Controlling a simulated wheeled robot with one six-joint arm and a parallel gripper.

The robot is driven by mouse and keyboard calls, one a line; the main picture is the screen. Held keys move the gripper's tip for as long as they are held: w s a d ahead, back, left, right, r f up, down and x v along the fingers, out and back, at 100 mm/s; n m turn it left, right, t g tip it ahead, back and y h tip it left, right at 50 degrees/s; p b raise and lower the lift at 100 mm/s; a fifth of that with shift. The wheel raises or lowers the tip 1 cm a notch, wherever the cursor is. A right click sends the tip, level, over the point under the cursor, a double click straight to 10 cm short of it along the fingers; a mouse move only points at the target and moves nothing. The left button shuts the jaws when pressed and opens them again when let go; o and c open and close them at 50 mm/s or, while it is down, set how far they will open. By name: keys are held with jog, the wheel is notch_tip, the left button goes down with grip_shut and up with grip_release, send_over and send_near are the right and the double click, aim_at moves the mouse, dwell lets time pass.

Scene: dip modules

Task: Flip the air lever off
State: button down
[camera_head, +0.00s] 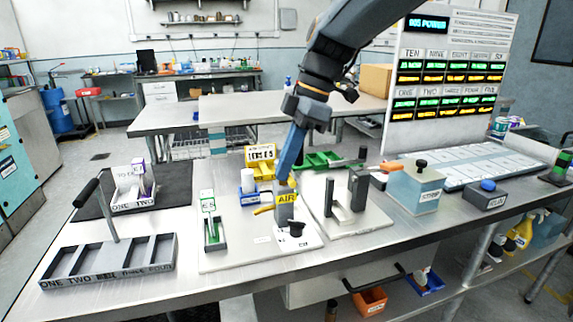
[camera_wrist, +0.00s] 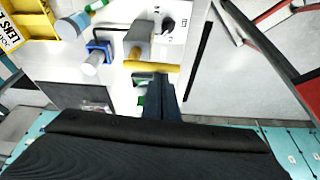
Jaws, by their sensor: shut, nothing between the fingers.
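The air lever is a yellow handle (camera_head: 263,210) on a grey post with a yellow AIR label (camera_head: 286,197), standing on a white board on the bench. In the head view the handle points left from the post. In the wrist view the yellow handle (camera_wrist: 155,67) lies across the picture below the grey post (camera_wrist: 138,40). My gripper (camera_head: 285,179) is shut and empty, pointing down just above the post. In the wrist view its dark fingertips (camera_wrist: 161,80) are at the handle's right part; I cannot tell whether they touch.
A black knob (camera_head: 296,229) is on the same board, right of the post. A blue holder (camera_head: 249,203) with a white cylinder and a yellow labelled bin (camera_head: 260,160) stand behind. A fixture with dark uprights (camera_head: 358,187) stands close on the right.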

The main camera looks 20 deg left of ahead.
notch_tip(320, 180, up, 10)
jog(key=shift+s+a+b, duration=0.15)
jog(key=shift+a+b, duration=0.05)
jog(key=shift+b, duration=0.2)
dwell(0.5)
dwell(0.3)
